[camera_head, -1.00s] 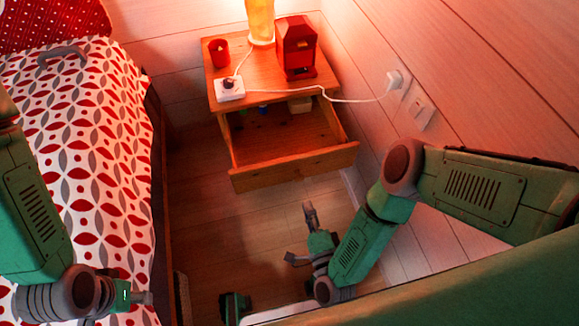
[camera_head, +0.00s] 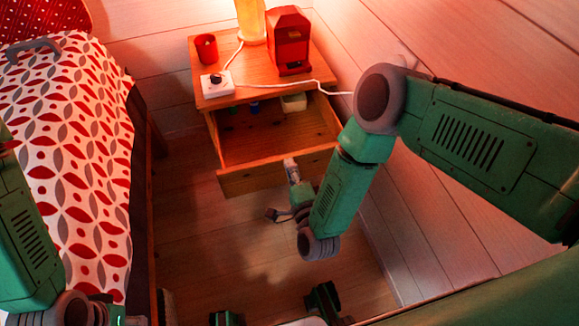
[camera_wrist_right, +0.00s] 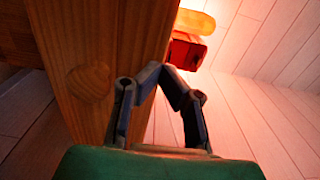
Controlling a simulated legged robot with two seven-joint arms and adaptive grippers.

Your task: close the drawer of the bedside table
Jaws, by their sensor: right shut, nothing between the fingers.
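The wooden bedside table (camera_head: 256,70) stands against the wall, and its drawer (camera_head: 245,181) is pulled out. My right gripper (camera_head: 291,167) is at the drawer's front panel, toward its right part. In the right wrist view the drawer front (camera_wrist_right: 112,40) with its round knob (camera_wrist_right: 88,88) fills the left side. The shut, empty fingers (camera_wrist_right: 165,72) overlap the panel's edge there; I cannot tell whether they touch it. My left arm is at the lower left of the head view, with its gripper (camera_head: 134,321) mostly cut off at the bottom edge.
On the table are a red cup (camera_head: 206,48), a lit lamp (camera_head: 251,20), a red lantern-like box (camera_head: 289,42) and a white socket block (camera_head: 217,85) with a cable. Small items lie in the drawer. The bed (camera_head: 70,150) is at left, a plank wall at right.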

